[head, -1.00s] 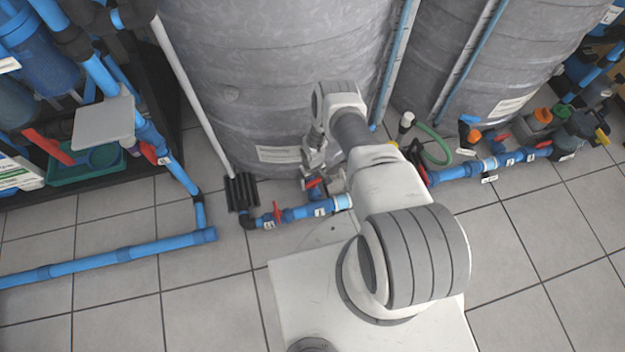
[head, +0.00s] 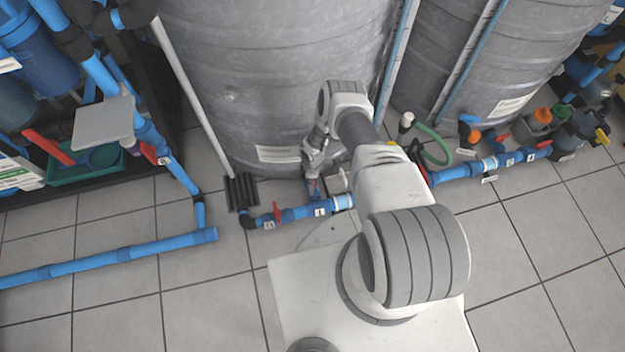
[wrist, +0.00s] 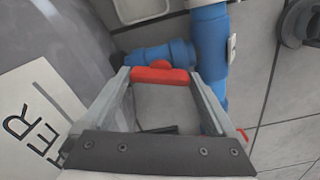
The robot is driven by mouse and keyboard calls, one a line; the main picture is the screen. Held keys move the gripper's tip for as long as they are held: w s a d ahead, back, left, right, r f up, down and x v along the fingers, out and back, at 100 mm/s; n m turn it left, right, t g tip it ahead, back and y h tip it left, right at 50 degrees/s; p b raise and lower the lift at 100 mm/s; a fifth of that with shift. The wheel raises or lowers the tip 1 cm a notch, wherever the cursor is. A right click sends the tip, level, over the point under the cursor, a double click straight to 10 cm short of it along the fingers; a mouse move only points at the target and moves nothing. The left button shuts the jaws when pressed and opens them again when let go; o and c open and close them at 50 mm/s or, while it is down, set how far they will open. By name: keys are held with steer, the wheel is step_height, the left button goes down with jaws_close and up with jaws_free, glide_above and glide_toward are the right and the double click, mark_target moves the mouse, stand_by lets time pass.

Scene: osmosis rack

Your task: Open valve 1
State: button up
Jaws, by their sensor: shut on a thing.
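A red valve handle (wrist: 160,74) sits on a blue pipe fitting (wrist: 158,56) in the wrist view. My gripper (wrist: 160,82) has its two fingers on either side of this handle and is shut on it. In the head view my gripper (head: 314,182) reaches down at the foot of the large grey tank (head: 270,80) and mostly hides the handle. A small white tag that seems to read 1 (head: 319,212) is on the blue pipe just below it.
Another red handle (head: 277,212) stands on the same pipe to the left, near a black ribbed block (head: 241,191). A white label (wrist: 35,120) is on the tank. More blue pipes and valves (head: 485,164) lie to the right. The tiled floor in front is clear.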

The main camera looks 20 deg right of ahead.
steer(key=shift+n, duration=1.9)
steer(key=o, duration=1)
step_height(320, 180, up, 18)
steer(key=p, duration=0.7)
steer(key=shift+f, duration=0.25)
steer(key=shift+s, duration=0.1)
